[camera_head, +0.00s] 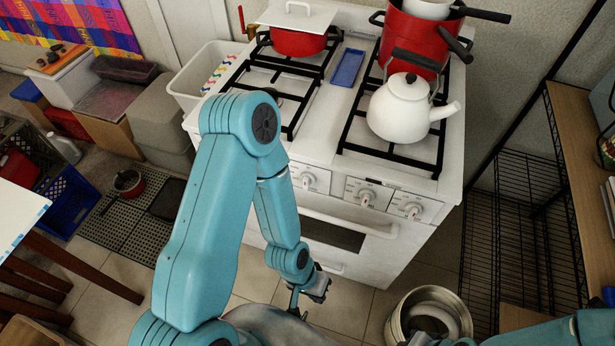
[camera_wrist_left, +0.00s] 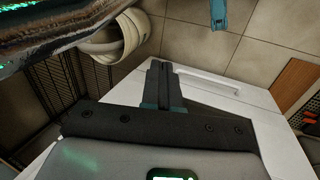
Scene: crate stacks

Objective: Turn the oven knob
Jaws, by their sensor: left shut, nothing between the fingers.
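The white oven (camera_head: 390,255) stands ahead of me in the head view. Three white knobs show on its front panel: a left knob (camera_head: 308,180), a middle knob (camera_head: 367,197) and a right knob (camera_head: 412,210). My left arm crosses the panel's left part and may hide more. My left gripper (camera_head: 294,304) is low in front of the oven, below the knobs and apart from them. In the left wrist view its fingers (camera_wrist_left: 166,82) are shut and empty, with the oven door handle (camera_wrist_left: 208,80) beyond them. My right gripper is out of view.
A white kettle (camera_head: 400,108) and red pots (camera_head: 298,42) stand on the stove top. A metal pot (camera_head: 395,318) sits on the floor at the oven's right. A black wire rack (camera_head: 510,215) stands further right. Some bare tiled floor shows before the oven.

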